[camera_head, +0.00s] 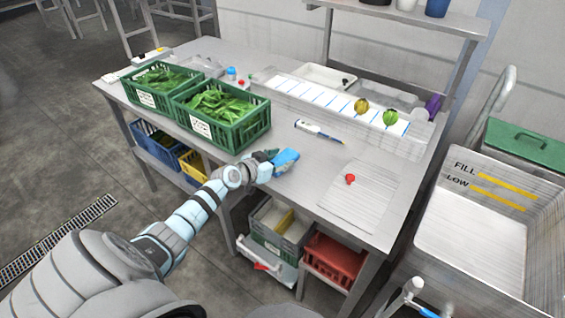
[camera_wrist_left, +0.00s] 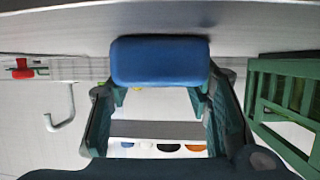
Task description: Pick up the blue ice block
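The blue ice block (camera_head: 287,156) is at the front part of the steel table, to the right of the green crates. In the left wrist view the block (camera_wrist_left: 160,62) fills the space at the ends of my left gripper's fingers. My left gripper (camera_head: 275,160) has one finger at each side of the block. The finger gap matches the block's width, and the gripper looks shut on it. The block hides parts of the fingertips (camera_wrist_left: 161,92). I cannot tell whether the block touches the table. My right gripper is not in view.
Two green crates of leafy greens (camera_head: 262,123) stand left of the block. A thermometer-like tool (camera_head: 318,131) lies behind it. A red item (camera_head: 350,179) sits on a ribbed white board (camera_head: 362,205) to the right. A sink (camera_head: 470,245) stands beyond the table's right end.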

